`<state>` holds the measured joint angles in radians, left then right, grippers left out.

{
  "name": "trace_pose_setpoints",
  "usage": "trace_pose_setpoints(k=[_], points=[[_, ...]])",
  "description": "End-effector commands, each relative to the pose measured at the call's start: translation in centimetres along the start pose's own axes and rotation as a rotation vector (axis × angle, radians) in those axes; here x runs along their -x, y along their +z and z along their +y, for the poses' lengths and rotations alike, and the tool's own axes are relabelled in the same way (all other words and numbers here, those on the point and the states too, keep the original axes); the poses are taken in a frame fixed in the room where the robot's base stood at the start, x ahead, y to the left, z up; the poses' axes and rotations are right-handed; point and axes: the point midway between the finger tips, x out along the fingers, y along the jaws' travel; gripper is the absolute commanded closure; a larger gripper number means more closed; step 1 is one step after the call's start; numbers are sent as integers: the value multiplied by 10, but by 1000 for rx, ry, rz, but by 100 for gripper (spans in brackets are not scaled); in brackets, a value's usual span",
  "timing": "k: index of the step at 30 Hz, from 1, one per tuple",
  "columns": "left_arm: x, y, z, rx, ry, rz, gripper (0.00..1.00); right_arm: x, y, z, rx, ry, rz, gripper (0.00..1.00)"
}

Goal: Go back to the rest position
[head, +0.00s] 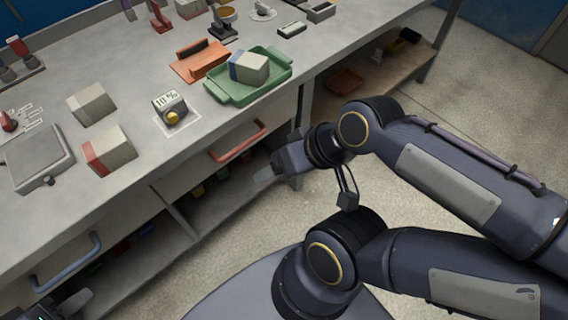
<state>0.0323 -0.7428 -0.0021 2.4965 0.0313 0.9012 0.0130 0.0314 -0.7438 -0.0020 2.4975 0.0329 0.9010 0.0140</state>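My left gripper (70,303) shows only in part at the lower left corner of the head view, by the table's front. The frame edge cuts it off, and I cannot tell how far its fingers are apart. My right gripper (277,180), on the folded arm from the right, hangs over the floor in front of the table, close to the red drawer handle (240,142). Its fingers look apart, with nothing seen between them. Both grippers are clear of the objects on the table.
On the grey table (50,105) stand a green tray (218,92) with a blue-and-grey block (249,67), an orange tray (199,62), a timer-like device (171,107), two loose blocks (108,150) (91,103) and a scale (36,158). A blue handle (66,265) juts from the front.

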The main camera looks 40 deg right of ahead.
Motion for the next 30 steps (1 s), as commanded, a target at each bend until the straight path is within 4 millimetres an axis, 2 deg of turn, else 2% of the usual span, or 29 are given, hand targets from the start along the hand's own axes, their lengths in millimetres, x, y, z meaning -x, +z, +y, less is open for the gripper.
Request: trace_pose_setpoints(k=[9,11,19,30], points=[[5,-3,2,0,0,0,64,5,-3,-2,5,3,0,28],[14,-7,6,0,0,0,64,14,-7,-6,4,3,0,28],[68,-35,31,0,0,1,64,68,-35,-31,2,2,0,28],[71,-36,32,0,0,1,64,71,-36,-32,2,2,0,28]])
